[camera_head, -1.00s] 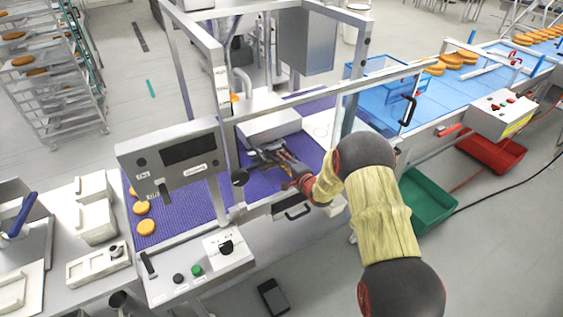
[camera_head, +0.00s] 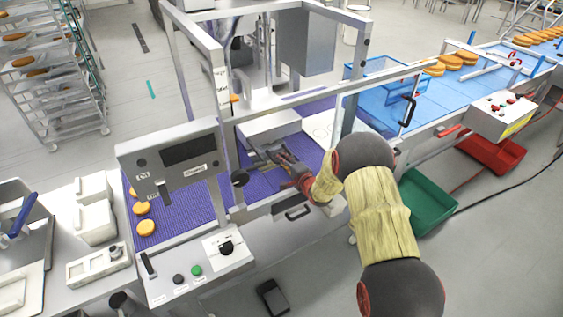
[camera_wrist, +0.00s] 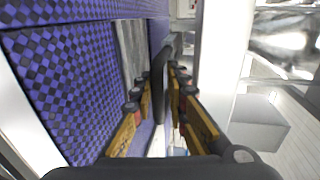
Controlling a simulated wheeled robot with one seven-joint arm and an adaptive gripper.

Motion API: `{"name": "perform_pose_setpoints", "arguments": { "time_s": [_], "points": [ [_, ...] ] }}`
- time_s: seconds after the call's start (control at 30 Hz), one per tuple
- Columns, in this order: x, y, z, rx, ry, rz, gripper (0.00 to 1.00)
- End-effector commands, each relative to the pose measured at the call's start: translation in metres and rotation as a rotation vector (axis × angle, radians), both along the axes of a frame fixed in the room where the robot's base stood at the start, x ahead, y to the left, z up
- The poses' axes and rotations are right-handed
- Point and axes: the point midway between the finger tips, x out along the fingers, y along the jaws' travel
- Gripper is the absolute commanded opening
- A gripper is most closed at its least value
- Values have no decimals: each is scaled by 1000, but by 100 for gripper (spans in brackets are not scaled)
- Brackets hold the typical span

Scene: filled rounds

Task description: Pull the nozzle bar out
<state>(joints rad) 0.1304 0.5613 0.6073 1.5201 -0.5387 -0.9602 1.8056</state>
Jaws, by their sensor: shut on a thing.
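The nozzle bar appears to be the pale metal block (camera_head: 268,126) across the purple belt, inside the machine frame. My gripper (camera_head: 264,158) is at its near side, low over the belt. In the wrist view my gripper (camera_wrist: 160,92) has its yellow fingers on both sides of a narrow dark upright piece (camera_wrist: 160,82), and is shut on it. This looks like the bar's handle, but I cannot see clearly where it joins the block. A grey metal face (camera_wrist: 133,48) shows just beyond the fingers.
The machine's frame post (camera_head: 226,150) and front rail (camera_head: 335,90) stand close to my arm. A control panel (camera_head: 175,160) is at the left. Orange rounds (camera_head: 146,228) lie on the purple belt (camera_head: 180,212). A green bin (camera_head: 428,200) is at the right.

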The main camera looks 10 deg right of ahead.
Motion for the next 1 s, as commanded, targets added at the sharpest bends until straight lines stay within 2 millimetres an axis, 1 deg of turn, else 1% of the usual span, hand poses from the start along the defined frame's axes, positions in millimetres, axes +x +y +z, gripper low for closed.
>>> {"name": "perform_pose_setpoints", "arguments": {
  "time_s": [0.03, 0.43, 0.57, 0.67, 0.77, 1.0],
  "points": [
    [-3, 0, -7, -3, 12, 1, 0],
    [-5, 0, -10, -3, 17, 1, 0],
    [-10, -1, -10, -4, 19, 1, 0],
    [-20, -4, -10, -3, 20, 0, 0],
    [-36, -10, -10, -4, 22, -1, 0],
    [-88, -26, -10, -3, 24, -1, 0]
  ]
}}
